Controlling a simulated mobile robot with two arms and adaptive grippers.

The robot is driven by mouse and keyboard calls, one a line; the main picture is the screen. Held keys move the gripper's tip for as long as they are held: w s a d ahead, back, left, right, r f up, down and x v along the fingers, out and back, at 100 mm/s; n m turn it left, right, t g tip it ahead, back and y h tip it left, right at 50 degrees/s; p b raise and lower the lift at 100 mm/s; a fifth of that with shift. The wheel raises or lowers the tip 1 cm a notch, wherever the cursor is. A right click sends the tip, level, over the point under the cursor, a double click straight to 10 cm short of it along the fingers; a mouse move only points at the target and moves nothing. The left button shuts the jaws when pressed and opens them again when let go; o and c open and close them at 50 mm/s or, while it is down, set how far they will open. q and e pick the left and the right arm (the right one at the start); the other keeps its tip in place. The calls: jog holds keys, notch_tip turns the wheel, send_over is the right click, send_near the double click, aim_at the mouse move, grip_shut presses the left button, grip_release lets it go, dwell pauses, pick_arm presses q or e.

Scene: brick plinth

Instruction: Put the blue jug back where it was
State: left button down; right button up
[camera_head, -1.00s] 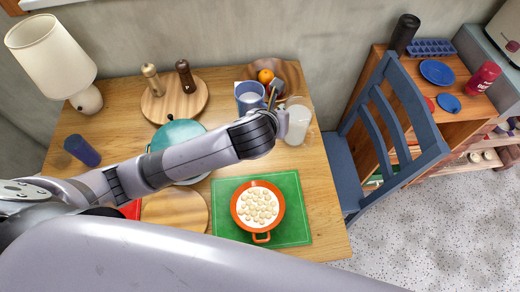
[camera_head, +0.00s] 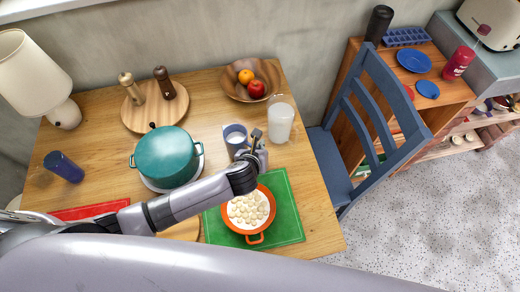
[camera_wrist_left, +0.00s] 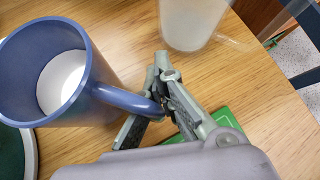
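The blue jug (camera_head: 235,140) is upright between the teal pot and the clear pitcher, behind the orange pan. Its inside looks white. It also shows at the left of the left wrist view (camera_wrist_left: 105,75), with its handle pointing right. My left gripper (camera_head: 256,140) is at the handle, on the jug's right side. In the wrist view its fingers (camera_wrist_left: 155,108) close around the handle's outer part. The jug's base is at or very near the tabletop; contact is unclear. My right gripper is not in view.
The teal pot (camera_head: 166,155) stands left of the jug. The clear pitcher (camera_head: 280,121) is close on the right. The orange pan (camera_head: 255,238) with white pieces sits on the green mat (camera_head: 288,205) in front. A wooden bowl (camera_head: 234,90) with fruit is behind.

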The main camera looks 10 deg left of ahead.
pick_arm(q)
jog(key=shift+w+f, duration=0.1)
jog(key=shift+f, duration=0.65)
jog(key=shift+f, duration=0.1)
jog(key=c, duration=2.4)
grip_release()
jog(key=c, duration=1.8)
grip_release()
jog(key=v, duration=1.2)
